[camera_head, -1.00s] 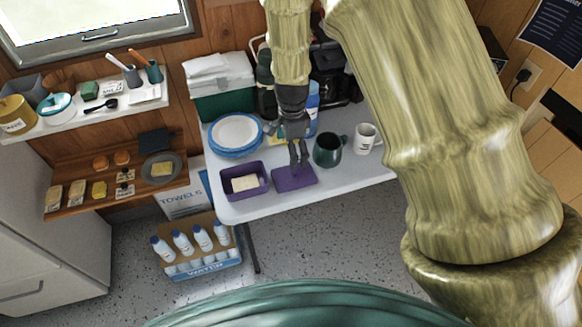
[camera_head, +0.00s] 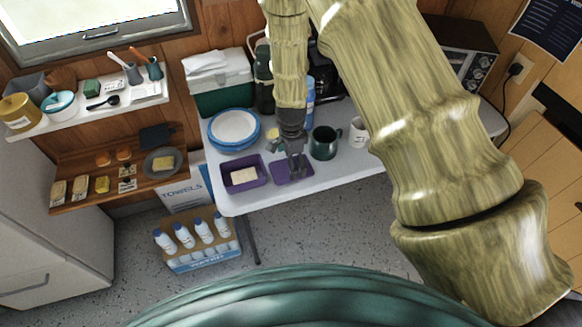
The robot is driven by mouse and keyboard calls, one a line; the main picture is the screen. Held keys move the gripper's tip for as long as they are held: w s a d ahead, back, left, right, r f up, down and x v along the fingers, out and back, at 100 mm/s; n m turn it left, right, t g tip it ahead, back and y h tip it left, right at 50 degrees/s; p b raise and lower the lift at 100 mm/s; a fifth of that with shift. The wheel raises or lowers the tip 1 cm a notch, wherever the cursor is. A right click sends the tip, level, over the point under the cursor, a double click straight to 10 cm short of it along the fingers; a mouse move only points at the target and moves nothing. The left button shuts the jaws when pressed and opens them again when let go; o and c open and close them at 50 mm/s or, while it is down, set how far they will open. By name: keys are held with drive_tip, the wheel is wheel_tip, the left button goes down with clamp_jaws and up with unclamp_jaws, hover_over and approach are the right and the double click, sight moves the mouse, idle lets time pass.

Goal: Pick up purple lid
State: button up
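The purple lid (camera_head: 281,173) lies flat on the white table, just right of the purple container (camera_head: 232,182), which holds a pale block. My gripper (camera_head: 297,169) points down over the right part of the lid, with its fingertips at or very near the lid's surface. The fingers are small in this view; I cannot tell whether they touch the lid or how far apart they are. Part of the lid is hidden behind the fingers.
A dark green mug (camera_head: 323,145) stands close to the right of my gripper, with a white mug (camera_head: 358,133) beyond it. Blue-rimmed plates (camera_head: 234,130) are stacked at the left. A green-and-white cooler (camera_head: 220,82) stands behind. The table's front edge (camera_head: 300,193) is close to the lid.

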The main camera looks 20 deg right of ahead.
drive_tip(key=shift+f, duration=0.9)
drive_tip(key=shift+s+r, duration=0.1)
drive_tip(key=shift+s, duration=0.1)
drive_tip(key=c, duration=1.3)
drive_tip(key=shift+c, duration=0.2)
